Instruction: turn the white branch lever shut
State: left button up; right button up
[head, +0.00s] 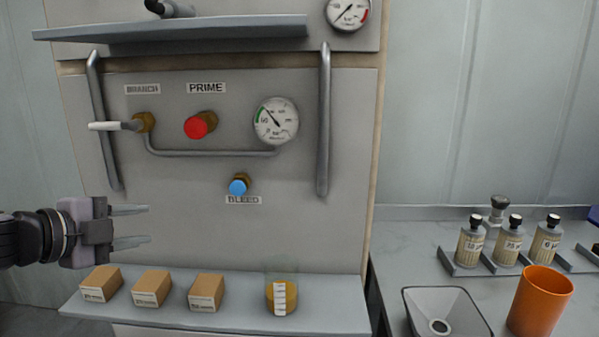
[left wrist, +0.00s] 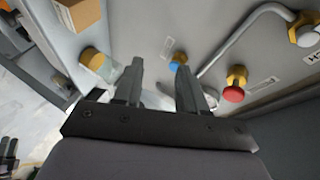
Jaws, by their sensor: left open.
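The white branch lever (head: 106,126) sticks out to the left from a brass valve (head: 144,122) under the BRANCH label, lying roughly horizontal. In the left wrist view the white lever (left wrist: 308,37) and its brass body show at the upper right edge, partly cut off. My left gripper (head: 147,224) is open and empty, below the lever and in front of the panel, with its fingers pointing right. In the left wrist view its two fingers (left wrist: 157,78) stand apart with nothing between them.
A red PRIME knob (head: 196,126), a blue BLEED knob (head: 239,186), a gauge (head: 276,121) and a pipe sit on the panel. A vertical handle (head: 103,120) stands behind the lever. Small boxes (head: 151,288) and a jar (head: 282,297) stand on the shelf below.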

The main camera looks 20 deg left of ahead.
pick_arm(q)
jog(key=d+f+n+h, duration=0.1)
jog(key=d+f+n, duration=0.1)
jog(key=d+f, duration=0.35)
jog(key=s+d+f+n+g+h, duration=0.1)
jog(key=d+f, duration=0.2)
jog(key=f, duration=0.6)
jog(key=d+f+n+h, duration=0.15)
jog(key=d+f, duration=0.25)
jog(key=f, duration=0.4)
jog(key=s+d+f+n+y, duration=0.1)
jog(key=s+d+f+n, duration=0.1)
jog(key=f, duration=0.4)
jog(key=s+d+f+n+g+y, duration=0.1)
jog(key=s+d+f+n, duration=0.1)
jog(key=s+f+n, duration=0.3)
jog(key=s+d+f+n+g+y, duration=0.1)
jog(key=s+d+f+n+y, duration=0.1)
jog(key=s+f, duration=0.5)
jog(key=shift+s+d+n, duration=0.2)
jog(key=shift+d+n, duration=0.05)
jog(key=shift+n, duration=0.4)
